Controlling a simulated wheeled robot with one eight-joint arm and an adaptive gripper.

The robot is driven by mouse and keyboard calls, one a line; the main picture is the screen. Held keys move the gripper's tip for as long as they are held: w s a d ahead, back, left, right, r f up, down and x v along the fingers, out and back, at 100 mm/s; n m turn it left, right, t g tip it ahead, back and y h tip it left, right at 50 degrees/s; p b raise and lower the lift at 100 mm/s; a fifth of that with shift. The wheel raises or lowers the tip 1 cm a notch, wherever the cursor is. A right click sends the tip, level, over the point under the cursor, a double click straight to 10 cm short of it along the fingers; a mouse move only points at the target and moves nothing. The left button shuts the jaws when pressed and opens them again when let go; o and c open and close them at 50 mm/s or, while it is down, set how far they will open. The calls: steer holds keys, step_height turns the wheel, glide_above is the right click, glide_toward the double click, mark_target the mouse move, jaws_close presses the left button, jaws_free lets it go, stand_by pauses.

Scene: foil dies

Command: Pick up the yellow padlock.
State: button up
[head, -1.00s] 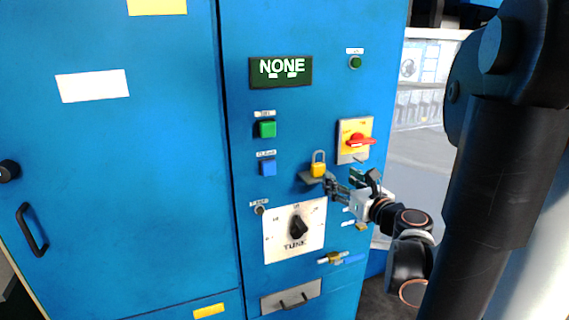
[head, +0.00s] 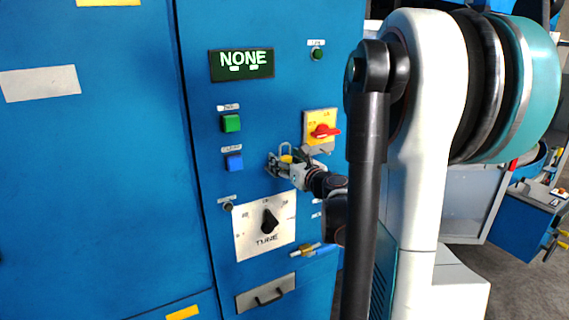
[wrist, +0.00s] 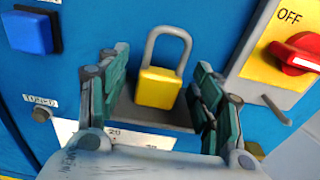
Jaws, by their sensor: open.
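The yellow padlock (wrist: 158,89) stands upright on a small grey shelf (wrist: 150,117) on the blue cabinet front, its grey shackle upward. In the wrist view my gripper (wrist: 160,82) is open, with one green-padded finger on each side of the padlock. Gaps show between the fingers and the padlock's body. In the head view the padlock (head: 286,158) is mostly hidden behind my gripper (head: 277,164); only a bit of yellow and the shackle show.
A red rotary switch on a yellow plate (head: 321,130) is close to the right of the padlock. A blue button (head: 234,162) and green button (head: 231,123) are to the left. A tuning dial (head: 269,221) is below, with a brass-and-blue valve handle (head: 318,250) lower right.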

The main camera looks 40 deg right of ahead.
steer(key=shift+w+d, duration=0.15)
steer(key=shift+w, duration=0.4)
steer(key=c, duration=1.2)
steer(key=shift+r, duration=0.15)
